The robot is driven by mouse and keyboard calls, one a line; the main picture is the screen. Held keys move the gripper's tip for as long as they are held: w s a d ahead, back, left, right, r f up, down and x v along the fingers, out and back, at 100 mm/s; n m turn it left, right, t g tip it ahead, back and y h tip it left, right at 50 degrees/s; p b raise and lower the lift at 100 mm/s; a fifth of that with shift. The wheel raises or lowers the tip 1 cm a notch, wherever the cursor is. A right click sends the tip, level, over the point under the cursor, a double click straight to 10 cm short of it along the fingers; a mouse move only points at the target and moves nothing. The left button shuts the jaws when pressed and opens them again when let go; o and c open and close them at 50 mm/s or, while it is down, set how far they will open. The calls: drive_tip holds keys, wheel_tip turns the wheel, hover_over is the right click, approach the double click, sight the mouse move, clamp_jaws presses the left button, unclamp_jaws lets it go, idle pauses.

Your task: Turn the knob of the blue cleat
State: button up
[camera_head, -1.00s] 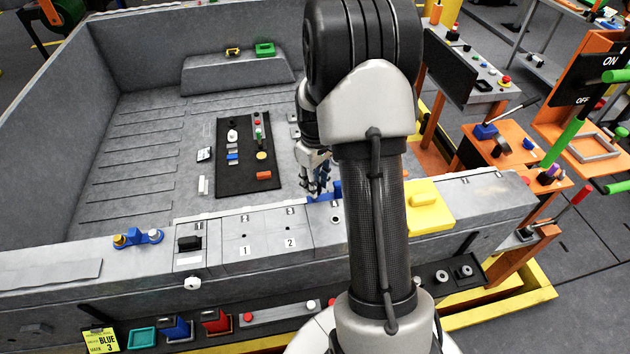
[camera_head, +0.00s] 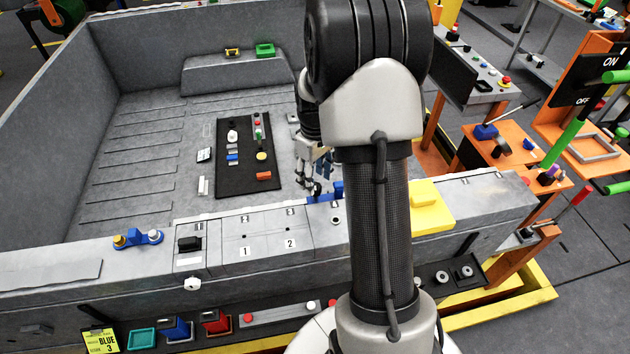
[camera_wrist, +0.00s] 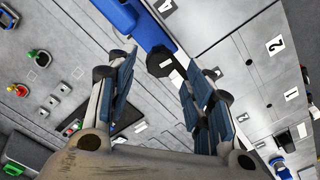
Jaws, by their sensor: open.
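A blue part (camera_wrist: 152,32) with a dark faceted knob (camera_wrist: 160,62) shows in the wrist view. The knob appears between my fingertips, and I cannot tell whether they touch it. In the head view this blue part (camera_head: 338,188) is mostly hidden behind my arm on the near wall's top. My gripper (camera_head: 312,182) is open beside it; its spread fingers with blue pads also show in the wrist view (camera_wrist: 163,78). Another blue cleat-like fitting (camera_head: 138,238) with a yellow knob (camera_head: 119,240) sits further left on the wall, away from my gripper.
Numbered panels (camera_head: 267,238) lie on the wall top left of my gripper. A yellow block (camera_head: 428,205) stands to the right of my arm. A black mat (camera_head: 246,180) with several small parts lies on the bed floor. Much of the bed floor left of it is clear.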

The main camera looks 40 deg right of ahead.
wheel_tip(320, 180, up, 10)
drive_tip(key=shift+f, duration=0.25)
idle(0.5)
